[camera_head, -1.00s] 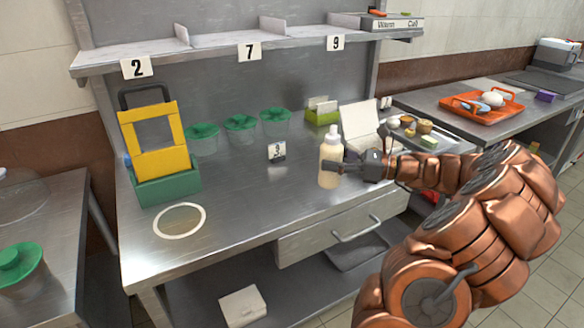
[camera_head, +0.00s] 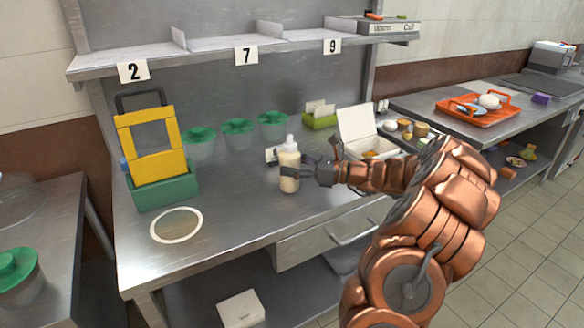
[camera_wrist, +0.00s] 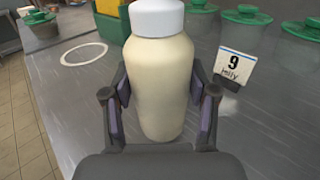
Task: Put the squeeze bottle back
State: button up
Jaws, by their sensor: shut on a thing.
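The squeeze bottle (camera_head: 289,173) is cream-coloured with a white cap and stands upright over the steel counter. My gripper (camera_head: 292,172) is shut on its body from the right. In the wrist view the bottle (camera_wrist: 161,85) fills the middle, with one finger of my gripper (camera_wrist: 161,105) on each side. I cannot tell whether its base touches the counter. A white ring (camera_head: 176,225) is marked on the counter at the front left; it is empty. It also shows in the wrist view (camera_wrist: 84,63), to the left of the bottle.
A green box with a yellow frame (camera_head: 165,190) stands behind the ring. Several green-lidded tubs (camera_head: 237,133) line the back. A card reading 9 (camera_wrist: 236,70) stands close to the bottle. An open white box (camera_head: 357,128) is at right. The counter between bottle and ring is clear.

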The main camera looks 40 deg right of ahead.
jog(key=shift+f, duration=0.25)
jog(key=o, duration=0.8)
jog(key=shift+s+d+r, duration=0.1)
jog(key=shift+s+d, duration=0.1)
jog(key=shift+s, duration=0.05)
jog(key=v, duration=1.1)
jog(key=shift+s+d, duration=0.1)
jog(key=shift+s, duration=0.1)
